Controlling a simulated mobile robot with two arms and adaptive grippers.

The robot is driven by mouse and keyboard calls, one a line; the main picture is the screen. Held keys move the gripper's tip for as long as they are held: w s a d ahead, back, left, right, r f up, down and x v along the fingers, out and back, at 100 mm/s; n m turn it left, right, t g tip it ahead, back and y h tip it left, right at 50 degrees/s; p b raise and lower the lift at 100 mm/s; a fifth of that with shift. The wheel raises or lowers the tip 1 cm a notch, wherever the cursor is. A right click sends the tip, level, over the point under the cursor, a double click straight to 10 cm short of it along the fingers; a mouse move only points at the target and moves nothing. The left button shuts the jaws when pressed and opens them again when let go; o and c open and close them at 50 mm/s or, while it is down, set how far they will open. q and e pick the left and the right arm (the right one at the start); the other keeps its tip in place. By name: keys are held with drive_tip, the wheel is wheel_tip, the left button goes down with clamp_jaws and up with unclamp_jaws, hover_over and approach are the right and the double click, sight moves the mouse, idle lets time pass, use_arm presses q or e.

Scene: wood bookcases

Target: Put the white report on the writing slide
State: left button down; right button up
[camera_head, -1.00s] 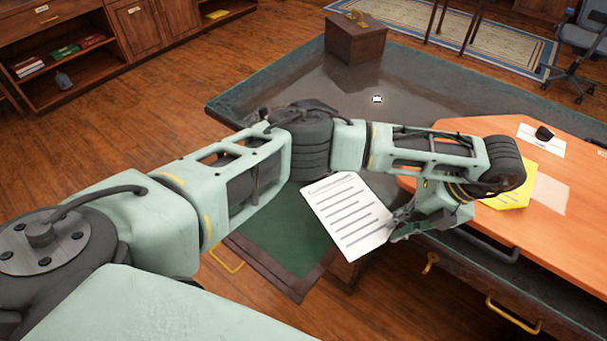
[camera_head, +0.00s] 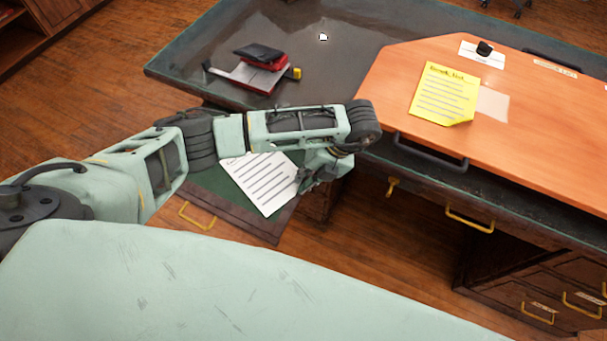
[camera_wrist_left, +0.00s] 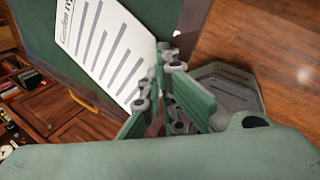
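The white report (camera_head: 262,182), a printed sheet, is held near its right edge by my left gripper (camera_head: 308,182). The writing slide (camera_head: 212,182) is a pulled-out green panel with a dark wood frame and a brass handle. The report lies over the slide's right part; I cannot tell if it touches the surface. In the left wrist view the report (camera_wrist_left: 108,52) runs up to the closed fingers (camera_wrist_left: 166,68), with the green slide (camera_wrist_left: 38,22) behind it. My arm hides the slide's far edge. My right gripper is not in view.
The desk's dark top (camera_head: 330,58) holds a red and black hole punch (camera_head: 262,68). A yellow sheet (camera_head: 445,94) and a white paper with a dark object (camera_head: 484,48) lie on the orange board (camera_head: 535,130). A black handle (camera_head: 430,155) and brass-handled drawers are at the right.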

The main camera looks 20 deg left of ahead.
use_arm(q)
drive_tip(key=shift+f, duration=0.2)
drive_tip(key=c, duration=2.3)
unclamp_jaws()
drive_tip(key=shift+o, duration=0.2)
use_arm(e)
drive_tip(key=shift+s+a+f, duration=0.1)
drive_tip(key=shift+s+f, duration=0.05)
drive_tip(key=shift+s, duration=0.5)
use_arm(q)
drive_tip(key=shift+r, duration=0.1)
drive_tip(key=shift+r, duration=0.15)
drive_tip(key=shift+d+r, duration=0.15)
drive_tip(key=shift+r, duration=0.1)
drive_tip(key=v, duration=1.1)
drive_tip(key=shift+p, duration=0.4)
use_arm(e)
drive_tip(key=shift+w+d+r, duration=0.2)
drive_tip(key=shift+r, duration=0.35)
use_arm(q)
drive_tip(key=shift+d, duration=0.1)
